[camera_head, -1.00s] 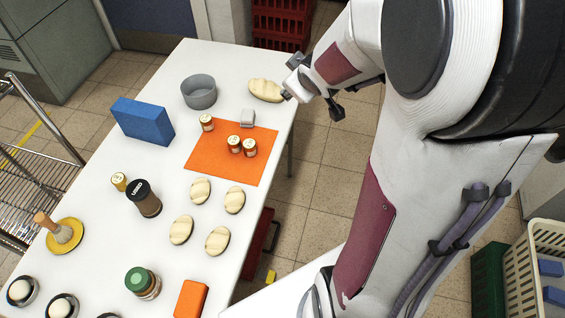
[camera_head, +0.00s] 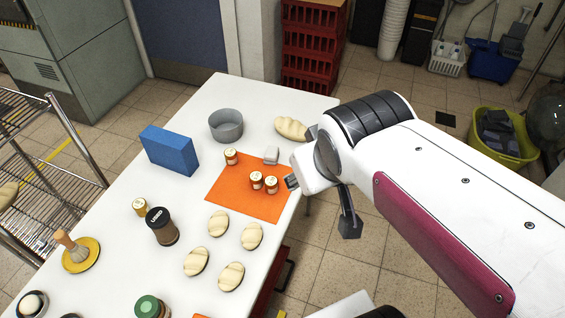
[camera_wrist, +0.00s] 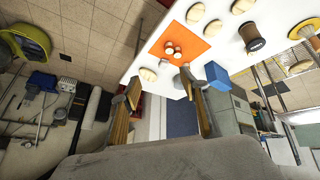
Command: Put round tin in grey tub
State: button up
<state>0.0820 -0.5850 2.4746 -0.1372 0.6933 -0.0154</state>
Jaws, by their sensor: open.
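The grey tub (camera_head: 226,130) is a round, open tub at the back of the white table, between a blue block and a bread roll. No thing stands out clearly as the round tin. A similar one (camera_head: 140,207) stands at the left, beside a dark-lidded jar. My gripper (camera_head: 320,204) is open and empty, off the table's right edge near the mat. In the wrist view my gripper's fingers (camera_wrist: 159,76) are spread apart with nothing between them.
The blue block (camera_head: 169,150) stands left of the tub. Bread rolls (camera_head: 219,223) lie in front of the mat. A dark-lidded jar (camera_head: 163,228) and a yellow dish with a brush (camera_head: 81,255) are left.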

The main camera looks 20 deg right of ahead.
jog(key=s+a+y, duration=0.1)
jog(key=s+a, duration=0.3)
jog(key=s, duration=0.2)
jog(key=shift+a+g+y, duration=0.3)
jog(key=shift+a+g, duration=0.05)
jog(key=shift+g, duration=0.05)
jog(key=shift+o, duration=0.4)
jog(key=shift+r, duration=0.15)
